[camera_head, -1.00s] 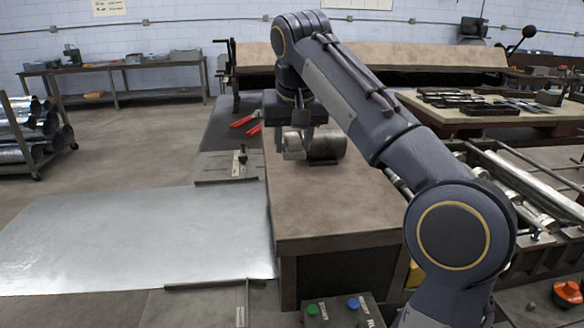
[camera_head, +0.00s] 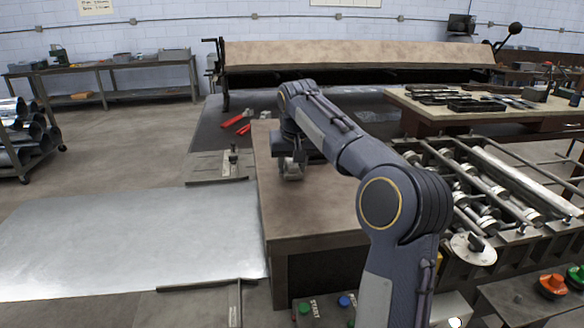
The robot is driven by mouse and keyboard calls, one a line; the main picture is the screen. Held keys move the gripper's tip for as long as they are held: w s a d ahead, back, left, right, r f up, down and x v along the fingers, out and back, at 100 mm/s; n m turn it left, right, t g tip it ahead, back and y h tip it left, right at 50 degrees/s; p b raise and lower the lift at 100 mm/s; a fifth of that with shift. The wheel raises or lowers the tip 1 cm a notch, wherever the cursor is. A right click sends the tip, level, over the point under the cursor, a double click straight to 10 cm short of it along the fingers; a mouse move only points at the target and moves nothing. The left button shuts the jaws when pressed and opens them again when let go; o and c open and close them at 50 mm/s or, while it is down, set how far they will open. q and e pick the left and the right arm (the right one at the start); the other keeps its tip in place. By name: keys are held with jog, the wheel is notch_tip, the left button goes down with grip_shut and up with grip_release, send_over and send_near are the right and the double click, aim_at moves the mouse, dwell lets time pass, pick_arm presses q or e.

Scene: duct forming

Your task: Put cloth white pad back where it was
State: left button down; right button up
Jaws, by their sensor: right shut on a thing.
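My right gripper (camera_head: 288,172) points down over the brown bench top (camera_head: 325,208), near its left side. It is shut on a small pale pad (camera_head: 293,174), most likely the white cloth pad, which is partly hidden by the fingers. The pad is at or just above the bench surface; I cannot tell if it touches. My left gripper is not in view.
A large shiny metal sheet (camera_head: 130,240) lies to the left of the bench. Red-handled tools (camera_head: 236,122) lie behind it. A roller machine (camera_head: 480,190) stands at the right, and a table with dark tools (camera_head: 460,100) is at the back right. A control box with green and blue buttons (camera_head: 325,305) is in front.

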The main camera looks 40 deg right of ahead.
jog(key=shift+f, duration=0.25)
jog(key=shift+f, duration=0.15)
jog(key=o, duration=1)
jog(key=shift+o, duration=0.2)
jog(key=shift+a+r, duration=0.1)
jog(key=shift+r, duration=0.3)
jog(key=p+v, duration=0.1)
jog(key=v, duration=1)
jog(key=shift+r+p, duration=0.25)
jog(key=shift+p, duration=0.05)
